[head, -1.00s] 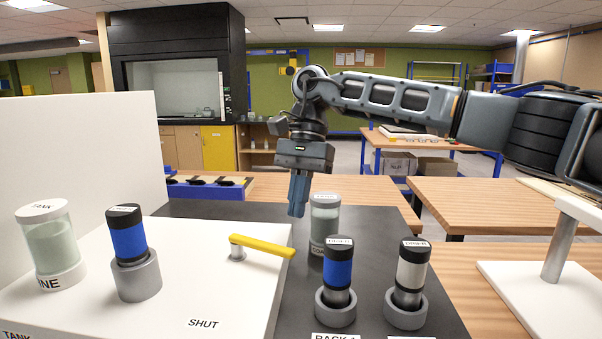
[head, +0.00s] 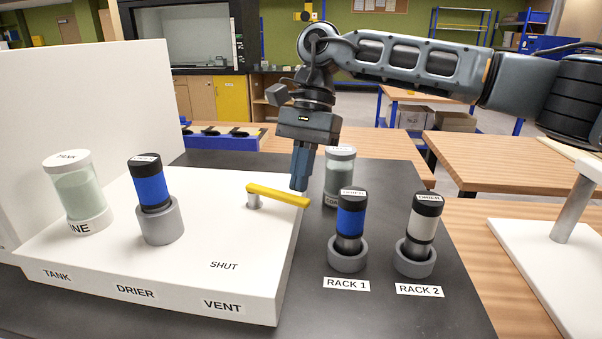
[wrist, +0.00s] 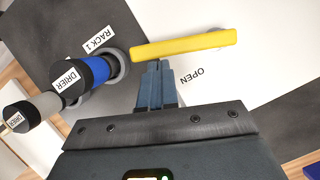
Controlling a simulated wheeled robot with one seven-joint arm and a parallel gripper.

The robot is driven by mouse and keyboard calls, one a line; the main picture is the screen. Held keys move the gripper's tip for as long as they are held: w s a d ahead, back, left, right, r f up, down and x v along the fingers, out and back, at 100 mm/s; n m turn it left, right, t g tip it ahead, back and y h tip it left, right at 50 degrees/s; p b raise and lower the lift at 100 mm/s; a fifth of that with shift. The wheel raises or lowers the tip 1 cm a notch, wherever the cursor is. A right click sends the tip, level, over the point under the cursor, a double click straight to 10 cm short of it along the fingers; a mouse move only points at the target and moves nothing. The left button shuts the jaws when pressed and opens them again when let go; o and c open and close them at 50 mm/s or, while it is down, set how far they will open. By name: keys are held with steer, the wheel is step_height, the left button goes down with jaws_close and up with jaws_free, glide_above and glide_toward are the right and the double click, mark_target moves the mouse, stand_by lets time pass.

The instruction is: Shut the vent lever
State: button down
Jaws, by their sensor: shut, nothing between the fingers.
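The vent lever (head: 278,195) is a yellow handle on a short grey post, on the white panel box (head: 200,275). Its free end points right, to the box's right edge. The word SHUT (head: 223,266) is printed in front of the lever. The word OPEN (wrist: 191,75) shows in the wrist view near my fingers. My gripper (head: 300,188) is shut and empty, pointing down just behind the lever's free end. In the wrist view the fingertips (wrist: 156,64) lie right beside the yellow handle (wrist: 185,46); I cannot tell whether they touch.
A blue drier (head: 151,185) stands in a grey socket left of the lever, with a tank jar (head: 78,190) beyond. A blue drier in rack 1 (head: 348,257) and a white one in rack 2 (head: 414,260) stand right of the box. Another jar (head: 339,175) stands behind them.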

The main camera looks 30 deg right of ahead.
mark_target(295, 198)
steer(key=shift+s+a+m+b, duration=0.25)
steer(key=shift+s+m+b, duration=0.15)
steer(key=shift+m+b, duration=0.25)
steer(key=s+a+m+b, duration=0.1)
steer(key=b, duration=0.1)
steer(key=m+t+b, duration=0.1)
steer(key=m+b, duration=0.1)
steer(key=shift+s+a+f+t+y, duration=0.3)
steer(key=shift+s+a+y, duration=0.1)
steer(key=a+m+b, duration=0.1)
steer(key=m+b, duration=0.1)
steer(key=s+a+m+t+b, duration=0.1)
steer(key=m+b, duration=0.1)
steer(key=shift+a+t, duration=0.25)
steer(key=shift+t, duration=0.05)
steer(key=shift+s+a+m+t+b, duration=0.2)
steer(key=shift+a+m+t+b, duration=0.1)
steer(key=shift+a+m+b, duration=0.45)
steer(key=shift+w+a+r+b, duration=0.1)
steer(key=shift+a+r+b, duration=0.1)
steer(key=shift+a+b, duration=1.05)
steer(key=shift+a, duration=0.2)
